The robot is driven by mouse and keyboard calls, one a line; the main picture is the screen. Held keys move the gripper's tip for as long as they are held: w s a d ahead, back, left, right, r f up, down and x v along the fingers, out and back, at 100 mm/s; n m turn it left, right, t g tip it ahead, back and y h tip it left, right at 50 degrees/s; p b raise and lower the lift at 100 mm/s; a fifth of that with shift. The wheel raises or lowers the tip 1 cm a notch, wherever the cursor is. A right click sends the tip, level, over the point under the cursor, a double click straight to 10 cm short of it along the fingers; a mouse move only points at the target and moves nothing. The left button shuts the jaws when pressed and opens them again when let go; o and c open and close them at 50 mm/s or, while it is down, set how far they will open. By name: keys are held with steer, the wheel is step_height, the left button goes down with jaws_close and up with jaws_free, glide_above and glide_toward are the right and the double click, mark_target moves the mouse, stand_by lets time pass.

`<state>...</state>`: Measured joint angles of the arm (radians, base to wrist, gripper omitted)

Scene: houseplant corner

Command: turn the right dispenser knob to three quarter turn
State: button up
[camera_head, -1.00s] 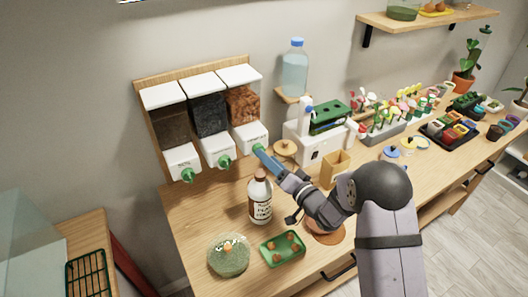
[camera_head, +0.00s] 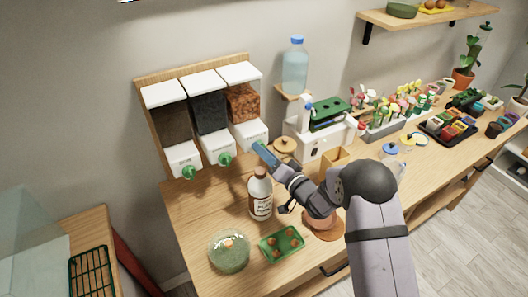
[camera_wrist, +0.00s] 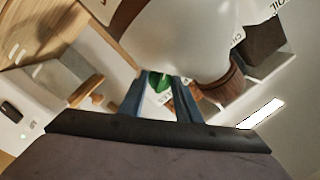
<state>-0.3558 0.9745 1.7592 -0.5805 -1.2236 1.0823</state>
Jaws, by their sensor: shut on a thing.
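Three dispensers hang on a wooden wall board. The right dispenser (camera_head: 243,103) holds reddish-brown chips and has a white lower front. Its green knob is hidden behind my gripper in the head view, but it shows between the blue fingers in the wrist view (camera_wrist: 159,82). My gripper (camera_head: 261,149) is shut on this knob, its fingers pointing at the dispenser front. The knob's turn angle cannot be read. The left green knob (camera_head: 189,173) and middle green knob (camera_head: 225,159) stand clear of the gripper.
A green tray (camera_head: 281,243) and a round green dish (camera_head: 228,252) lie in front. A round wooden lid (camera_head: 285,145) and a white machine (camera_head: 318,139) are close on the right.

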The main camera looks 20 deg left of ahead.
steer(key=shift+m+b, duration=1.25)
steer(key=shift+m, duration=1.15)
steer(key=o, duration=1.1)
steer(key=shift+c, duration=0.2)
steer(key=b+v, duration=0.2)
steer(key=v, duration=0.5)
steer(key=shift+f+b, duration=0.2)
steer(key=shift+b, duration=0.2)
steer(key=shift+s+d, duration=0.1)
steer(key=shift+d, duration=0.05)
